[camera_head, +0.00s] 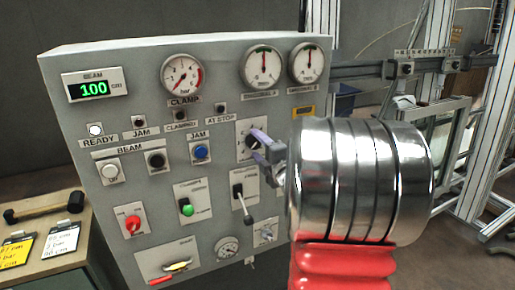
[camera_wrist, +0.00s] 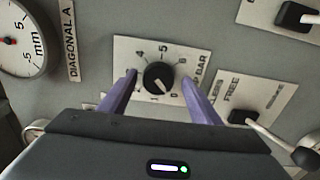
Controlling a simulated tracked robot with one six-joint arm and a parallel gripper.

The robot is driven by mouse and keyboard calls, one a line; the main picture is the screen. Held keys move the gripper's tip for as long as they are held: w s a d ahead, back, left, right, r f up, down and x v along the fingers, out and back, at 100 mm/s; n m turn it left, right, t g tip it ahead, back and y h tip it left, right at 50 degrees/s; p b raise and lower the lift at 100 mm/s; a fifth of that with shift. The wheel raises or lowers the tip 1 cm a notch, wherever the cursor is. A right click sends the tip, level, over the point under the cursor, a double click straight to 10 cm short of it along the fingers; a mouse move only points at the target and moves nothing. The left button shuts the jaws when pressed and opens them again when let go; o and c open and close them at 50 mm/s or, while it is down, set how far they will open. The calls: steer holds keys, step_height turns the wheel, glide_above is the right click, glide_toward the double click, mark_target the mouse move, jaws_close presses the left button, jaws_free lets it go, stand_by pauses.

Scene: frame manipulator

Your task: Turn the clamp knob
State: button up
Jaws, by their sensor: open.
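The clamp knob (camera_wrist: 159,77) is a round black dial with a white pointer line on a white plate, with bar numbers around it. The pointer aims toward the lower right, near the low end of the scale. My gripper (camera_wrist: 158,80) is open in the wrist view, one purple finger on each side of the knob. Whether the fingers touch it cannot be told. In the head view my gripper (camera_head: 262,143) is at the panel's right part, and the knob (camera_head: 253,142) is partly hidden behind the fingers.
The grey control panel (camera_head: 150,230) carries gauges, lamps, buttons and a red rotary switch (camera_head: 132,222). A lever switch (camera_head: 239,195) sticks out below the knob; its lever also shows at right in the wrist view (camera_wrist: 270,138). A side table (camera_head: 60,262) stands at left.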

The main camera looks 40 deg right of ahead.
steer(key=shift+s, duration=0.1)
steer(key=v, duration=1.3)
steer(key=shift+s+a, duration=0.15)
steer(key=shift+s, duration=0.15)
steer(key=shift+w, duration=0.1)
steer(key=a+f+m+g, duration=0.3)
steer(key=a+m+g, duration=0.5)
steer(key=a+m, duration=0.6)
steer(key=s+a+f+g+y, duration=0.1)
steer(key=s+a+g+y, duration=0.1)
steer(key=s+a, duration=0.3)
steer(key=s+a+f+m+g+y, duration=0.1)
steer(key=s+a, duration=0.5)
steer(key=a, duration=0.8)
steer(key=shift+s+a+f+g+y, duration=0.2)
steer(key=shift+a+f+g+y, duration=0.15)
steer(key=shift+f+y, duration=0.5)
